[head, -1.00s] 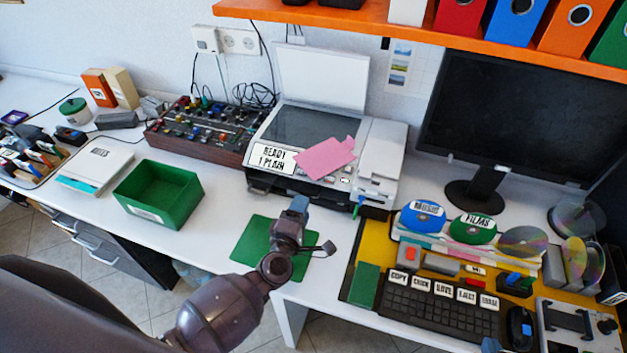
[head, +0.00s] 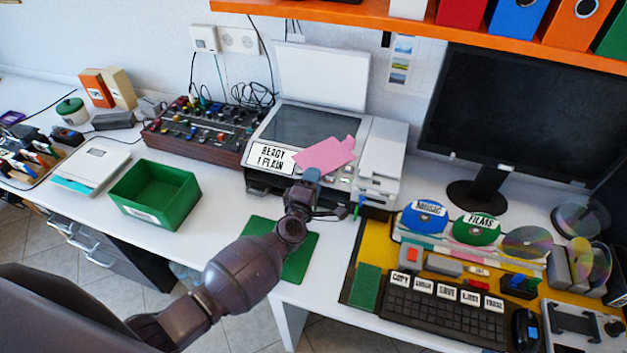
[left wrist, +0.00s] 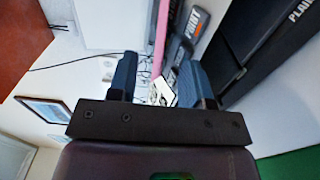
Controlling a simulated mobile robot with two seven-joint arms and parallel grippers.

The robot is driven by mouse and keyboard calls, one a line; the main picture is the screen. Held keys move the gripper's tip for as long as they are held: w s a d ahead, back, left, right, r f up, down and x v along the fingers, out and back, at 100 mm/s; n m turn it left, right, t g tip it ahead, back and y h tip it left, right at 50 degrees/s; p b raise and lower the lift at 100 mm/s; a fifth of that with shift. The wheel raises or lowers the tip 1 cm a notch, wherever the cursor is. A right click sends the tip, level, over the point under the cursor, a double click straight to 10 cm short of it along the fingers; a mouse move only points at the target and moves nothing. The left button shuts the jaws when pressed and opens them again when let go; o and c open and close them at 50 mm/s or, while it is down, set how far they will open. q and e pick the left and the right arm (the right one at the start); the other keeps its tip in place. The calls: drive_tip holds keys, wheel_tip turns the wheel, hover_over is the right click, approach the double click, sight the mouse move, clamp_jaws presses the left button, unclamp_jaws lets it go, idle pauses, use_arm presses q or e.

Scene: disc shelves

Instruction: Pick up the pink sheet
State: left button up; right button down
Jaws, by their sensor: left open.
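The pink sheet (head: 325,154) lies on the front of the printer, over part of its glass and control panel. In the left wrist view it shows nearly edge-on as a thin pink strip (left wrist: 160,38) beyond the fingers, toward the gap between them. My left gripper (head: 311,175) is at the printer's front, just below the sheet's near edge in the head view. Its two blue fingers (left wrist: 157,75) are apart, with nothing seen held between them. Whether a finger touches the sheet I cannot tell. My right gripper is not in view.
The printer (head: 386,165) stands with its lid (head: 322,75) raised behind. A green box (head: 155,195) and a mixer (head: 205,128) are to the left. A green mat (head: 300,255) lies in front. The monitor (head: 520,110) and discs (head: 424,216) are to the right.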

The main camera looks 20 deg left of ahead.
use_arm(q)
drive_tip(key=shift+w, duration=0.25)
drive_tip(key=shift+c, duration=0.6)
clamp_jaws()
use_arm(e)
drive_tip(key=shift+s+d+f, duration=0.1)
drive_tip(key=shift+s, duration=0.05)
